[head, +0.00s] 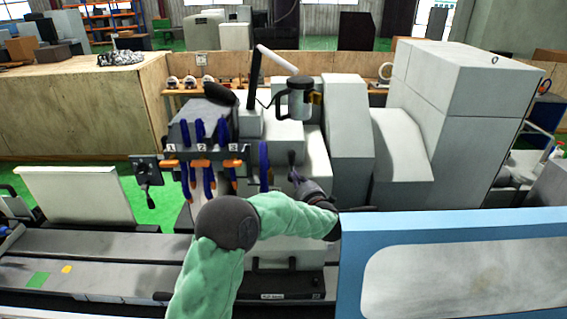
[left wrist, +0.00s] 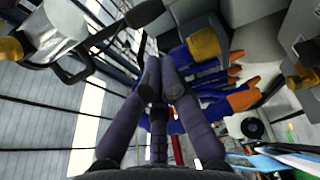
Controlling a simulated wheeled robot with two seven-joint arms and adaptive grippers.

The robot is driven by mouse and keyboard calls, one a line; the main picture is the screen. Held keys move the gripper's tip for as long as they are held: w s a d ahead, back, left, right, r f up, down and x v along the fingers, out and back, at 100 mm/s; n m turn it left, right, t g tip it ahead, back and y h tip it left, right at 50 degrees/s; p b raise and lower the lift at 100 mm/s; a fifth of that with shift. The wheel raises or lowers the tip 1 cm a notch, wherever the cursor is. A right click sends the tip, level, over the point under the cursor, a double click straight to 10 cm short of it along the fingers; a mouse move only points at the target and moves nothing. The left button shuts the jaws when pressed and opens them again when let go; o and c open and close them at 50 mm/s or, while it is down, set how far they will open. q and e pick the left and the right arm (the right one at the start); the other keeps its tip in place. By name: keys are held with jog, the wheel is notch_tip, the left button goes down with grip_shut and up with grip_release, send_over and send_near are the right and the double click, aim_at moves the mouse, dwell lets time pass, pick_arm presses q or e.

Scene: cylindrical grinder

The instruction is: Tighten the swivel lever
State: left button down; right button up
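My left gripper (head: 297,178) comes in from the lower left on a green-sleeved arm, in front of the grinder's pale housing. A short dark upright handle (head: 291,158), which looks like the swivel lever, stands right at its fingertips. In the left wrist view the purple-grey fingers (left wrist: 160,82) converge, tips close together, in front of blue and orange hoses. I cannot tell whether the lever is between them; the fingers hide that spot. My right gripper is in neither view.
Blue hoses with orange fittings (head: 201,163) hang just left of the gripper. A dark cylinder unit (head: 299,97) rises behind it. A blue-framed cover (head: 455,268) blocks the lower right. The machine's table (head: 100,250) extends left.

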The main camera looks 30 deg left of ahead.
aim_at(291, 164)
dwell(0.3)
pick_arm(q)
jog(key=p+x, duration=0.2)
jog(key=x, duration=0.8)
